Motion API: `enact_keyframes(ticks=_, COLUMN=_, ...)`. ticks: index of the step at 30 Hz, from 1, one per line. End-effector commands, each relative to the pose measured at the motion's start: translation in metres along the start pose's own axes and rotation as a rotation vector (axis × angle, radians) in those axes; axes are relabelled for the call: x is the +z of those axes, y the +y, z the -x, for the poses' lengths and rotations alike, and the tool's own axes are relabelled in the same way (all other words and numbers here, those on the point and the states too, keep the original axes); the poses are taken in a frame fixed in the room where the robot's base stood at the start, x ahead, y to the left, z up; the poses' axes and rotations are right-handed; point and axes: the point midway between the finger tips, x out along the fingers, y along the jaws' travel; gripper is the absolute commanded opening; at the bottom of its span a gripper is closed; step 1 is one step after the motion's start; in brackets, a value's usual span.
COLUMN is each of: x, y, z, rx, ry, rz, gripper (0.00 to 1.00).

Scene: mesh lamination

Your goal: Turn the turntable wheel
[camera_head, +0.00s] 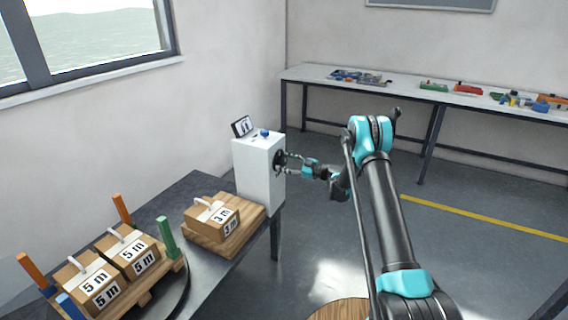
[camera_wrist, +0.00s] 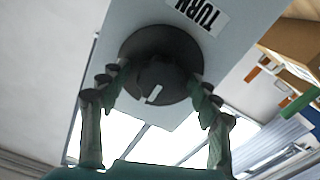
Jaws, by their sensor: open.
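The turntable wheel is a round dark knob (camera_wrist: 160,62) on the face of a white box. It has a white mark and a label reading "TURN" above it in the wrist view. In the head view the dark wheel (camera_head: 279,161) is on the right side of the white box (camera_head: 258,175). My gripper (camera_wrist: 152,92) is open, its fingers on both sides of the wheel. Whether the fingers touch the wheel I cannot tell. In the head view my gripper (camera_head: 288,162) is right at the wheel, coming from the right.
The box stands on a dark table (camera_head: 205,187). Beside it a "3 m" carton (camera_head: 212,217) rests on a wooden board. At the left, "5 m" cartons (camera_head: 132,252) sit on a pallet with coloured posts on the round turntable (camera_head: 178,292). A long bench (camera_head: 400,88) stands behind.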

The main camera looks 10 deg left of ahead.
Motion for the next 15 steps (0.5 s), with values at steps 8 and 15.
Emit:
enact_keyframes(ticks=8, x=-0.0002, y=-0.0002, z=-0.0055, rx=0.000, ry=0.000, rz=0.000, gripper=0.63)
enact_keyframes(ticks=15, x=-0.0001, y=-0.0001, z=-0.0052, rx=0.000, ry=0.000, rz=0.000, gripper=0.45)
